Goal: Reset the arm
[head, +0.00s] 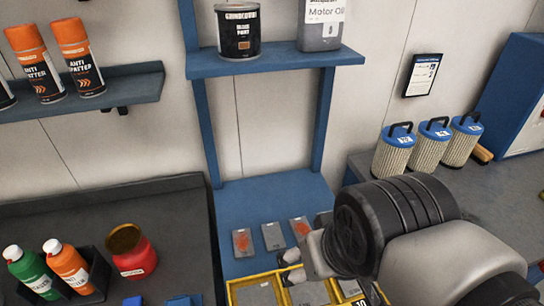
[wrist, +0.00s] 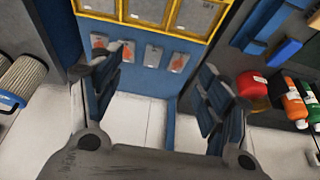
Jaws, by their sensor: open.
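My gripper (wrist: 158,85) is open and empty, with its two dark fingers wide apart in the wrist view. In the head view my gripper (head: 291,267) is at lower centre, partly hidden by my own arm. It is over the near part of a blue bench (head: 240,203), by a yellow-framed tray (head: 234,287). Several small grey plates lie on the bench, some with orange-red patches; one such plate (head: 242,242) is at the left of the row. The row also shows in the wrist view, including this grey plate (wrist: 153,55). Nothing is between the fingers.
A red jar (head: 134,254), a green bottle (head: 32,270) and an orange bottle (head: 68,265) stand on the dark left counter. A blue shelf (head: 270,63) above holds a paint can (head: 238,33). Several white blue-topped filters, including one (head: 394,150), stand on the right counter.

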